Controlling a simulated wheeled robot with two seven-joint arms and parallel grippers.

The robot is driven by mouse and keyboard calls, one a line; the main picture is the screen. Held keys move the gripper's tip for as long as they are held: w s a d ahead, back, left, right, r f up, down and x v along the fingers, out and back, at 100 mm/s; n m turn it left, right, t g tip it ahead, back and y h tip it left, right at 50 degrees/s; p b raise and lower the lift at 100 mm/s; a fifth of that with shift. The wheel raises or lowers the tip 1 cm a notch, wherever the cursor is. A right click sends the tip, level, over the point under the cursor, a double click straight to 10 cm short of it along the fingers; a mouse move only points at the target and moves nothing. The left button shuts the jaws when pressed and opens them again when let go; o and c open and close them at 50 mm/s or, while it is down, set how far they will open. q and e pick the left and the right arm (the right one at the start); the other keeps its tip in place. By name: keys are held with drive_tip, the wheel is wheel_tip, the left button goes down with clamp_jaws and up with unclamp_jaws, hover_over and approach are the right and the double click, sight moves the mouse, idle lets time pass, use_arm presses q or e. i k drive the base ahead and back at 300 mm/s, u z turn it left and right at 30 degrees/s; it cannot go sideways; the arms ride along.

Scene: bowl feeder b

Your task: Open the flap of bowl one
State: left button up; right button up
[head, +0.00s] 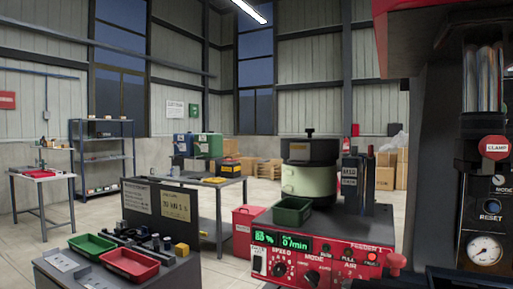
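A round pale-green bowl unit (308,181) with a dark lid and a knob on top stands at the back of a grey-topped bench, right of centre. I cannot read any label naming it bowl one, and I cannot make out a flap on it. A red control panel (322,262) with a green display, knobs and buttons faces me below it. Neither of my grippers can be made out in the head view.
A green tray (293,212) and a dark labelled box (351,178) stand beside the bowl unit. A tall dark machine (432,180) with a red clamp button blocks the right side. A low bench at left holds green and red trays (130,264). Floor shows between the benches.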

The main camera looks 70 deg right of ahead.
sight(299, 151)
drive_tip(key=i, duration=1.4)
drive_tip(key=z, duration=2.5)
